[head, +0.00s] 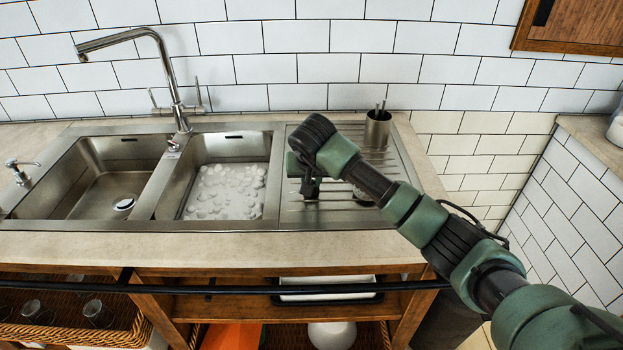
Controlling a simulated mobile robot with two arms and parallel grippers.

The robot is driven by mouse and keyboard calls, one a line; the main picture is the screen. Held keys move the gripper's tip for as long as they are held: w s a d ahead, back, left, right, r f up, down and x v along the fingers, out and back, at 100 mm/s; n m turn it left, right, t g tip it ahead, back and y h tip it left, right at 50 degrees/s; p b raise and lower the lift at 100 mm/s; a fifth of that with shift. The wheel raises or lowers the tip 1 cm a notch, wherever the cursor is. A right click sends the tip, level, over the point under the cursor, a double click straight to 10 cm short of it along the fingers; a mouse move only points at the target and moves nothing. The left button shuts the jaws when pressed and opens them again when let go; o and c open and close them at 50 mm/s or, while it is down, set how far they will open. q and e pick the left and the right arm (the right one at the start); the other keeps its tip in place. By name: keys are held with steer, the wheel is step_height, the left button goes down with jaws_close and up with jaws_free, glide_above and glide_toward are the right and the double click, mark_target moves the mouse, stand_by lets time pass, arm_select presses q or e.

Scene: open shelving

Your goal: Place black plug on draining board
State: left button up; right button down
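The draining board (405,165) is the ribbed steel area to the right of the sinks. My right arm reaches over it from the lower right. My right gripper (310,192) points down over the left part of the board, near the edge of the middle basin. Its fingers are small and dark, so I cannot tell whether they are open or hold anything. A small dark round shape (362,196) lies on the board, partly hidden by my arm. I cannot tell whether it is the black plug. My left gripper is not in view.
A steel cup (378,128) with utensils stands at the board's back. A dark rail (230,289) crosses the front.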

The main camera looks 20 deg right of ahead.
steer(key=c, duration=1.3)
jaws_free()
steer(key=shift+f, duration=0.15)
steer(key=shift+c, duration=0.2)
steer(key=shift+s+r, duration=0.1)
steer(key=shift+r, duration=0.35)
steer(key=b+v, duration=0.1)
steer(key=v, duration=1)
steer(key=shift+r, duration=0.2)
steer(key=shift+s+a, duration=0.1)
steer(key=shift+s, duration=0.05)
